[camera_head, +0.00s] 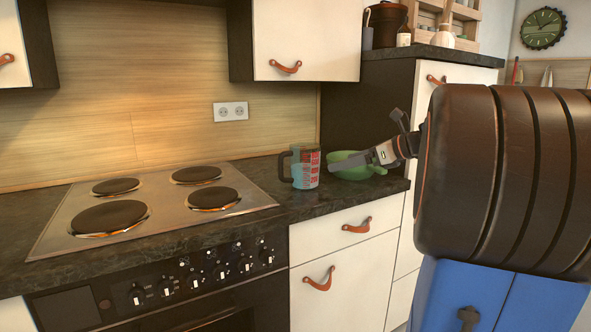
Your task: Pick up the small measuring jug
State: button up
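The small measuring jug (306,168) stands upright on the dark countertop, right of the stove. It is see-through with red and pale blue markings, and its dark handle is on the left. My gripper (364,139) is to the right of the jug, with its fingers spread wide apart and nothing between them. The lower finger points left towards the jug and appears a little short of it. A green bowl (348,172) is behind the lower finger and partly hidden by it.
The stove top (160,205) with several round plates is to the left. A tall dark cabinet side (350,110) rises behind the bowl. A wall cabinet (305,40) hangs above. The countertop (300,205) is clear in front of the jug.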

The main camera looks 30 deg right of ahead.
aim_at(317, 168)
jog(key=x, duration=1.1)
jog(key=shift+w, duration=0.45)
jog(key=shift+w+r+x, duration=0.1)
jog(key=shift+r+x, duration=0.1)
jog(key=shift+x, duration=1.2)
jog(key=shift+w+r+x, duration=0.15)
jog(key=shift+r+x, duration=0.05)
jog(key=shift+x, duration=1.15)
jog(key=c, duration=1.4)
jog(key=shift+r, duration=0.25)
jog(key=shift+r, duration=4.5)
jog(key=w+d+r+m+t+h, duration=0.1)
jog(key=w+d+m+t+h, duration=0.1)
jog(key=w+d+m+t, duration=0.2)
jog(key=w+d+m, duration=0.3)
jog(key=d+m, duration=0.2)
jog(key=d, duration=0.1)
jog(key=shift+w+r+h, duration=0.15)
jog(key=shift+w+h, duration=0.15)
jog(key=shift+h, duration=0.1)
